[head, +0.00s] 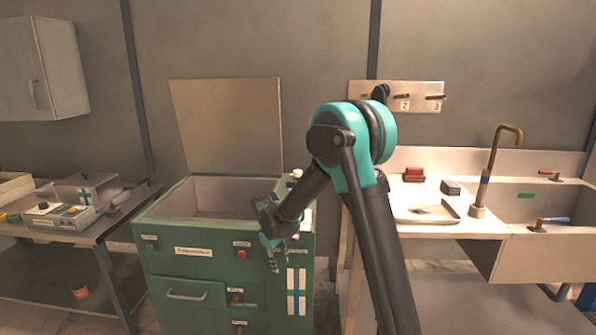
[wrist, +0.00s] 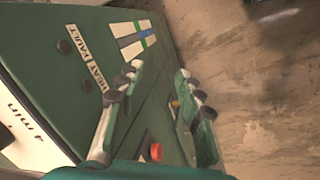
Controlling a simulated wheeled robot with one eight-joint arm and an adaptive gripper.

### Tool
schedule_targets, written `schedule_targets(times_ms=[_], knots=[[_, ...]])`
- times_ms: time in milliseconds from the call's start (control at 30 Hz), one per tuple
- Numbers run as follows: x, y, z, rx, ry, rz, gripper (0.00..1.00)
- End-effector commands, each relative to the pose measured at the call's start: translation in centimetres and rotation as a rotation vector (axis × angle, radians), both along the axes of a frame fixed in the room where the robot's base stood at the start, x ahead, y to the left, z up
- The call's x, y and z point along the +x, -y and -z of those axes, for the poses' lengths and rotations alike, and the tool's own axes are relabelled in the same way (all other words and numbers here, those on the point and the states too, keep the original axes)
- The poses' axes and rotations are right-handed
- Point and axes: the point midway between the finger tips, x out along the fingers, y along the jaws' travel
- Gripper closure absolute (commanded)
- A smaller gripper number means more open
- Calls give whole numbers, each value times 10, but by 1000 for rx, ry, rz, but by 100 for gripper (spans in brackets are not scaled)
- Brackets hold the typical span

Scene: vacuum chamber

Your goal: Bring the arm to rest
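My arm rises from the bottom of the head view and bends down to the left at a teal elbow. My gripper (head: 272,260) hangs in front of the green cabinet (head: 170,270), pointing downward. In the wrist view, the two fingers of my gripper (wrist: 158,72) stand apart with a clear gap between them. Nothing is held in the gap. The cabinet's green front panel (wrist: 62,90) lies behind and left of the fingers. A red button (wrist: 156,152) shows between the finger bases. I cannot tell the exact distance from the fingers to the panel.
The cabinet's lid (head: 228,125) stands open. A bench with instruments (head: 62,215) is at left. At right is a counter with a white tray (head: 410,212), a brass tap (head: 492,165) and a sink (head: 545,205). Bare floor (wrist: 255,110) shows right of the fingers.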

Motion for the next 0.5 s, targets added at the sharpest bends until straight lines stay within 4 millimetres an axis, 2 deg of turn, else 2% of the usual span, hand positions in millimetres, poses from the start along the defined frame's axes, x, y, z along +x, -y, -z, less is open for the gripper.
schedule_targets(times_ms=[33,200,367,500], knots=[[-9,22,-10,16,9,43,63],[-41,83,-35,80,45,189,63],[-79,134,-50,138,80,327,63],[-118,172,-56,190,114,448,63]])
